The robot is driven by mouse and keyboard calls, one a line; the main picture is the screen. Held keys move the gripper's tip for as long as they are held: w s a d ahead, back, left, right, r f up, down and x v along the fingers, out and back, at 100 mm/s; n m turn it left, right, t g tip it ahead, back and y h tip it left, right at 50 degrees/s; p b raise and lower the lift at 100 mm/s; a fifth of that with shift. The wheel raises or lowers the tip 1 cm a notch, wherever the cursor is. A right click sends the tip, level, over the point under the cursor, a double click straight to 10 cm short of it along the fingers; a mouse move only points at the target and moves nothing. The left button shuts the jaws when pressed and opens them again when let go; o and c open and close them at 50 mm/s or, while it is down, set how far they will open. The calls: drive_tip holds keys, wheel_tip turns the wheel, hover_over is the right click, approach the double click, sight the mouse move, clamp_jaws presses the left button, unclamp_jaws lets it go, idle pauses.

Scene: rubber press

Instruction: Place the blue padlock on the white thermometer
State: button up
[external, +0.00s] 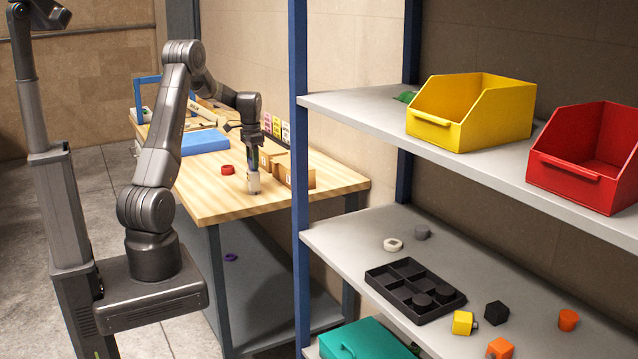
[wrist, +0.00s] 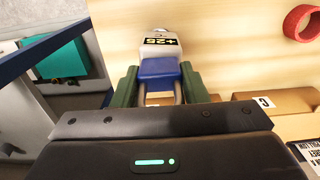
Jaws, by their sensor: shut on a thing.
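My gripper (wrist: 160,84), with green fingers, is shut on the blue padlock (wrist: 159,71) in the wrist view. The padlock's grey shackle points back toward my gripper's body. The white thermometer (wrist: 161,46), with a dark display reading +26, shows just beyond the padlock, which hides part of it. I cannot tell whether the two touch. In the external view my gripper (external: 253,171) points down over the wooden table, and the white thermometer (external: 254,184) is right below it. The padlock is hard to make out there.
A red ring (external: 227,169) lies left of my gripper on the wooden table (external: 215,205). Cardboard boxes (external: 296,172) stand close on the right. A blue case (external: 203,142) lies farther back. A blue shelf post (external: 299,180) rises in front of the table's right side.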

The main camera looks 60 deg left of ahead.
drive_tip(key=shift+f, duration=0.15)
drive_tip(key=o, duration=1)
wheel_tip(320, 180, up, 12)
drive_tip(key=shift+r+b, duration=0.15)
drive_tip(key=shift+b, duration=0.55)
wheel_tip(320, 180, down, 12)
drive_tip(key=shift+r+p, duration=0.1)
drive_tip(key=shift+p, duration=0.75)
drive_tip(key=shift+r+b, duration=0.45)
drive_tip(key=shift+r, duration=1.1)
